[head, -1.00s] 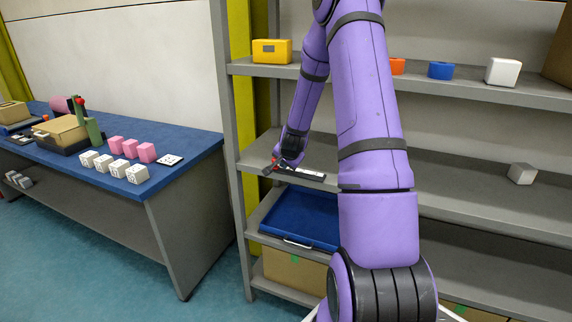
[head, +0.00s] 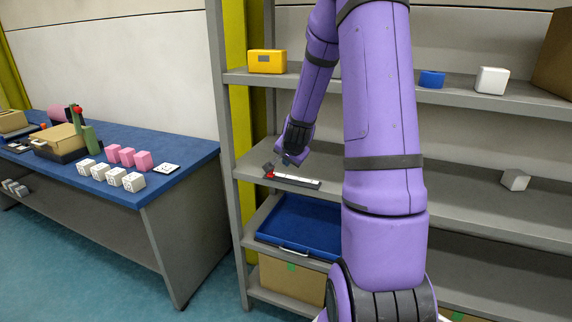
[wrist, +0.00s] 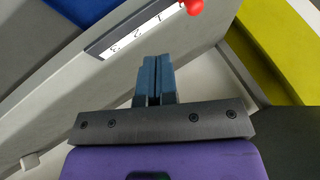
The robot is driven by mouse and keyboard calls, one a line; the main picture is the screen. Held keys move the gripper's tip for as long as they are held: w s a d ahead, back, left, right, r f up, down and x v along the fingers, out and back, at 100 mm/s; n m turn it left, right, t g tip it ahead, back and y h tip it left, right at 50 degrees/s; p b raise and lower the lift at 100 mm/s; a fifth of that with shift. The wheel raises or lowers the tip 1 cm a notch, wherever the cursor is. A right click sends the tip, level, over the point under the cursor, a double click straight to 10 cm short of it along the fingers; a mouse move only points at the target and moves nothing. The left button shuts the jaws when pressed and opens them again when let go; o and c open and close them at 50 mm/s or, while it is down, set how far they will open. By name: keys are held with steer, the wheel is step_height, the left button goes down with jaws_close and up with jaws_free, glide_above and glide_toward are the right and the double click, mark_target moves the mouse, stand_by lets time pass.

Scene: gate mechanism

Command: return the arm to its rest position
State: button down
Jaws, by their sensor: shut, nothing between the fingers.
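My purple arm reaches from the lower right of the head view up and over toward the shelf. My gripper (head: 288,161) hangs at its end just above the middle shelf, close to a gate mechanism (head: 296,181). The mechanism is a flat dark bar with a white strip and a red knob at its left end. In the wrist view my gripper (wrist: 153,62) shows its two blue-grey fingers together, with nothing between them. The mechanism (wrist: 128,35) lies ahead of them, with numbers on its strip and the red knob at the top. The fingers appear apart from it.
A blue tray (head: 300,222) sits on the shelf below, over a cardboard box (head: 290,279). A blue-topped table (head: 150,190) with several cubes stands at left. Floor between is clear.

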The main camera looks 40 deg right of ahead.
steer(key=shift+a+r, duration=0.1)
steer(key=shift+r, duration=0.05)
steer(key=s+a+r+n+y, duration=0.1)
steer(key=s+a+r+n, duration=0.3)
steer(key=a+r, duration=0.5)
steer(key=s+a+r+n+y, duration=0.2)
steer(key=s+a+r+n, duration=0.15)
steer(key=a+r, duration=0.5)
steer(key=s+a+r+n, duration=0.2)
steer(key=s+a+n, duration=0.2)
steer(key=s, duration=0.5)
steer(key=s+a+r+n+g, duration=0.1)
steer(key=s+a+r+n, duration=0.1)
steer(key=s+a, duration=0.6)
steer(key=shift+s+r+n+y, duration=0.15)
steer(key=shift+s+n+y, duration=0.25)
steer(key=shift+s+n, duration=0.5)
stand_by(0.5)
